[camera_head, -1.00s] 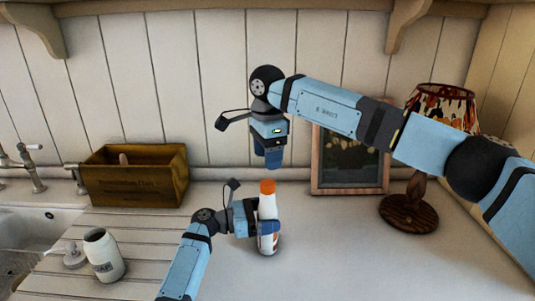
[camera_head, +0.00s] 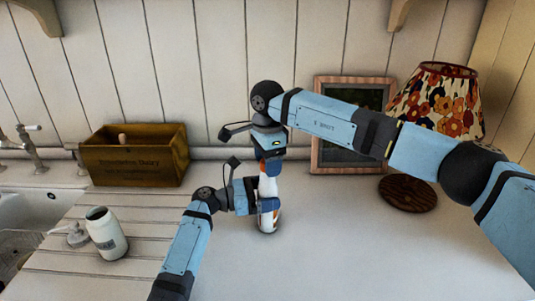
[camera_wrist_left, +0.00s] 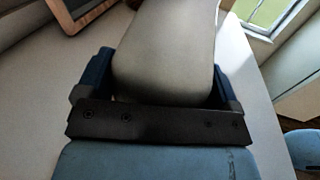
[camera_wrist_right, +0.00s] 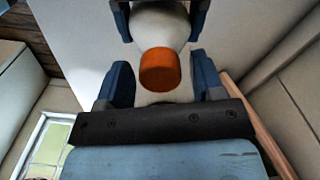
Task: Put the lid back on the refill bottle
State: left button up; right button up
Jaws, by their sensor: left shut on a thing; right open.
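The refill bottle (camera_head: 267,188) is white and stands upright on the counter. My left gripper (camera_head: 266,204) is shut on its body from the left; the bottle also fills the left wrist view (camera_wrist_left: 165,60). The orange lid (camera_wrist_right: 160,70) sits on top of the bottle in the right wrist view. My right gripper (camera_head: 270,163) points down above the left one and hides most of the lid in the head view. In the right wrist view its open fingers (camera_wrist_right: 162,82) are on either side of the lid, with gaps between them and it.
An open white jar (camera_head: 106,235) and a pump top (camera_head: 76,237) are on the ridged drainboard at left, beside the sink (camera_head: 40,207). A wooden box (camera_head: 135,163), a picture frame (camera_head: 318,130) and a lamp (camera_head: 437,105) stand along the wall. The front counter is clear.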

jog(key=c, duration=0.9)
jog(key=m, duration=0.5)
jog(key=shift+m, duration=0.3)
jog(key=shift+c, duration=0.2)
jog(key=m, duration=0.5)
jog(key=shift+m, duration=0.4)
jog(key=o, duration=1)
jog(key=shift+r, duration=2.25)
jog(key=shift+c, duration=0.3)
